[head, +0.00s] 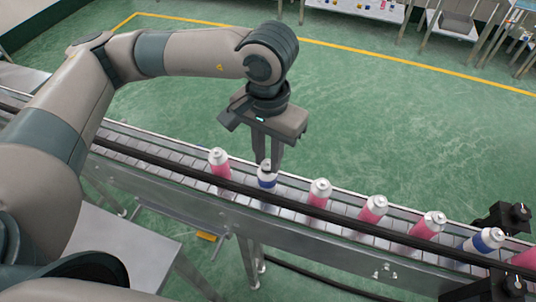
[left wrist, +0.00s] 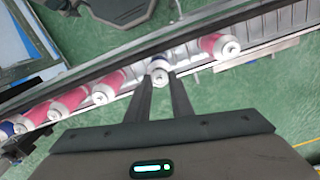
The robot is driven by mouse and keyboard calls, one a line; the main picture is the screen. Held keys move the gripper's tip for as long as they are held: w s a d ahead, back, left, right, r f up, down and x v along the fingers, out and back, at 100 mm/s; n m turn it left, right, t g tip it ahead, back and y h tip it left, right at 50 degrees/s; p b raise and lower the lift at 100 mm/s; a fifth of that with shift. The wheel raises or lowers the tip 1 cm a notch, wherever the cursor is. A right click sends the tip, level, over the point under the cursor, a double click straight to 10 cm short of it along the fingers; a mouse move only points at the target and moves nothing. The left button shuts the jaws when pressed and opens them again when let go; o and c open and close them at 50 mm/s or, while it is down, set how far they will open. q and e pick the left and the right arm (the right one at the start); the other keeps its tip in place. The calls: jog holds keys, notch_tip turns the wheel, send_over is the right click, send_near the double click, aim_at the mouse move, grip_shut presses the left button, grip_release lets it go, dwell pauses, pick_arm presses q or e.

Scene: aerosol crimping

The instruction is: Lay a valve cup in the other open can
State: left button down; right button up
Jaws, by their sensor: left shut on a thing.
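My left gripper (head: 266,163) points straight down over the conveyor, its fingertips at the top of a blue-and-white can (head: 267,182). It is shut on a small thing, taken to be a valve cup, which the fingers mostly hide. In the left wrist view the fingertips (left wrist: 160,78) meet at the round pale top of that blue can (left wrist: 159,65). I cannot tell whether the cup touches the can's rim. A pink can (head: 220,172) stands to the left and another pink can (head: 319,192) to the right. My right gripper is not in view.
The cans stand in a row on the conveyor (head: 130,140) between side rails. Further right are more pink cans (head: 372,210) and a second blue can (head: 482,242). Black fixtures (head: 508,216) stand at the conveyor's right end.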

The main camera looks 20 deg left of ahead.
aim_at(268, 161)
pick_arm(q)
jog(key=b, duration=0.4)
dwell(4.2)
dwell(0.3)
jog(key=c, duration=0.9)
grip_release()
jog(key=shift+r, duration=0.2)
jog(key=shift+r+p, duration=0.3)
jog(key=shift+r, duration=3.05)
